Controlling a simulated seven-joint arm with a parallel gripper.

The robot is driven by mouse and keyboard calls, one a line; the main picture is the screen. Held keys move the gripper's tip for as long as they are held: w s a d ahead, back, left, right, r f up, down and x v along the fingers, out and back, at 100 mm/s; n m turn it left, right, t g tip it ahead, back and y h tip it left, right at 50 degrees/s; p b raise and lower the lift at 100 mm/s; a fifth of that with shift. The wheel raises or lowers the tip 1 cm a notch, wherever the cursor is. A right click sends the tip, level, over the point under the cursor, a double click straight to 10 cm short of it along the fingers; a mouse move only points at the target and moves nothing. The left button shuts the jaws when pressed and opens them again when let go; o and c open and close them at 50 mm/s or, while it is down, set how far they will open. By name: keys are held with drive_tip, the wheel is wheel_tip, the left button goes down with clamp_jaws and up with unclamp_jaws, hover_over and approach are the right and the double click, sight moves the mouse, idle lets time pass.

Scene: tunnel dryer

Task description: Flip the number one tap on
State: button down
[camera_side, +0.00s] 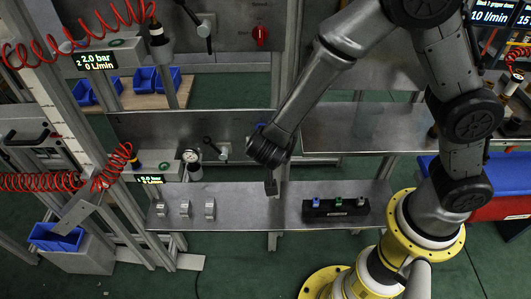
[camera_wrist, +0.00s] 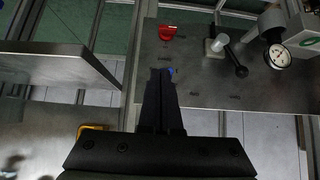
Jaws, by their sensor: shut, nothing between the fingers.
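In the wrist view my shut, empty fingers (camera_wrist: 162,73) reach towards the panel. The black-lever tap (camera_wrist: 232,58) is to their right there, apart from them. A red knob (camera_wrist: 167,32) lies beyond the fingertips. An upper panel has another black-lever tap (camera_side: 205,29). I cannot read which tap is number one.
A pressure gauge (camera_side: 190,156) sits left of the lower tap. Below, a metal shelf (camera_side: 245,208) carries several metal clips and a black block (camera_side: 335,209) with coloured knobs. Red coiled hoses (camera_side: 60,183) hang at the left. Another shelf (camera_side: 340,132) is at the right.

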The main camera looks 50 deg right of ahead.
drive_tip(key=s+a+f+x, duration=0.1)
drive_tip(key=f+x, duration=0.1)
drive_tip(key=x, duration=1)
drive_tip(key=shift+f, duration=0.35)
drive_tip(key=shift+s+d+f+m+t+y, duration=0.1)
drive_tip(key=shift+s+d+m+t+y, duration=0.15)
drive_tip(key=shift+t+y, duration=0.2)
drive_tip(key=shift+s+d+f+m+t+y, duration=0.1)
drive_tip(key=shift+f+m+t+y, duration=0.05)
drive_tip(key=shift+m+t+y, duration=0.25)
idle(0.6)
drive_tip(key=shift+s+d+f, duration=0.4)
drive_tip(key=shift+s+f, duration=0.05)
drive_tip(key=shift+f, duration=0.15)
idle(0.4)
drive_tip(key=shift+d+f, duration=0.1)
drive_tip(key=shift+f, duration=0.1)
drive_tip(key=shift+s+d+f, duration=0.1)
drive_tip(key=shift+f, duration=0.4)
idle(1.1)
